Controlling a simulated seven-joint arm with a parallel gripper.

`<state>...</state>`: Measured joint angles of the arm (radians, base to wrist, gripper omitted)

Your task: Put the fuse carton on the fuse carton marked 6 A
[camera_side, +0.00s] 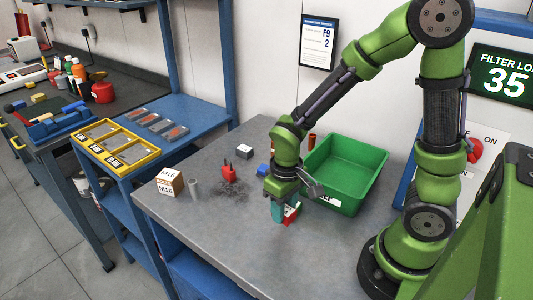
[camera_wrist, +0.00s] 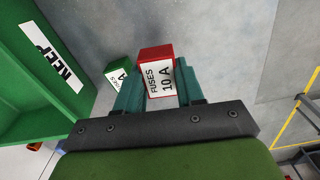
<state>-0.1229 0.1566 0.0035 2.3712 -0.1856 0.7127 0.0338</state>
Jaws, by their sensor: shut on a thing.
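My gripper (camera_wrist: 160,88) is shut on a red fuse carton (camera_wrist: 156,54) with a white label reading FUSES 10 A. The carton sits between the teal fingers, and its red and white faces also show in the side view (camera_side: 293,212). A green fuse carton (camera_wrist: 117,70) with a white label lies just left of the held carton in the wrist view. Its label ends in A; the number is hidden by the left finger. It looks smaller and lower than the held carton. In the side view I cannot make the green carton out behind the gripper.
A green bin (camera_side: 350,165) stands right beside my gripper; its wall fills the left of the wrist view. A box marked M16 (camera_side: 170,182), a grey cylinder (camera_side: 195,189), a red object (camera_side: 228,173) and a small box (camera_side: 245,151) stand left. The bench front is clear.

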